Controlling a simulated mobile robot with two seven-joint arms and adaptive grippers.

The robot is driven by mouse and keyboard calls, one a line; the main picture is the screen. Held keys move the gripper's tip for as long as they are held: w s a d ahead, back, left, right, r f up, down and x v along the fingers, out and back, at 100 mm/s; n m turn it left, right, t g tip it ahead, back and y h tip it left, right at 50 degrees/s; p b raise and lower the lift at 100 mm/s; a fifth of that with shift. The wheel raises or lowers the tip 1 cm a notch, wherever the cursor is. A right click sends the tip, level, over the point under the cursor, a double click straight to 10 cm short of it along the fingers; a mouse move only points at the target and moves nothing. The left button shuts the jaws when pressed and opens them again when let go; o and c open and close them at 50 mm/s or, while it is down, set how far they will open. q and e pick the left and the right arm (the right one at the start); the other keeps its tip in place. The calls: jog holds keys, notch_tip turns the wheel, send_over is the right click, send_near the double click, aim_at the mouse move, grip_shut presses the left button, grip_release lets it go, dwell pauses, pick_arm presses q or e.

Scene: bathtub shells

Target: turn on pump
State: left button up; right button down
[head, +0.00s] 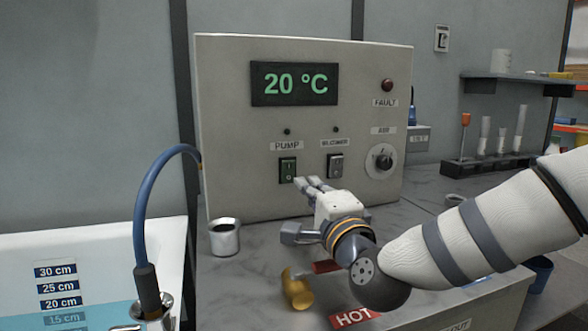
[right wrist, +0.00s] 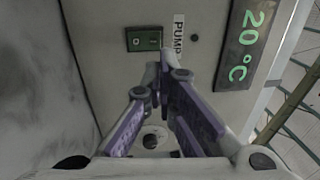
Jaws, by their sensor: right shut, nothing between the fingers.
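The control box (head: 230,110) has a green rocker switch (head: 288,170) under the PUMP label (head: 287,146), with a dark lamp (head: 287,131) above. My right gripper (head: 308,183) is shut and empty. Its fingertips are in front of the panel, just right of and slightly below the pump switch. In the right wrist view the gripper (right wrist: 153,74) sits close below the switch; contact cannot be told. My left gripper is not in view.
The display (head: 294,84) reads 20 °C. A fault lamp (head: 387,85) and dial (head: 381,161) are at the right. A metal cup (head: 224,238), a brass valve (head: 296,289) and a blue hose (head: 146,200) by the water tub (head: 30,231) stand in front.

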aim_at(290, 162)
jog(key=x, duration=0.9)
jog(key=shift+w+a+b, duration=0.1)
jog(key=shift+b, duration=0.2)
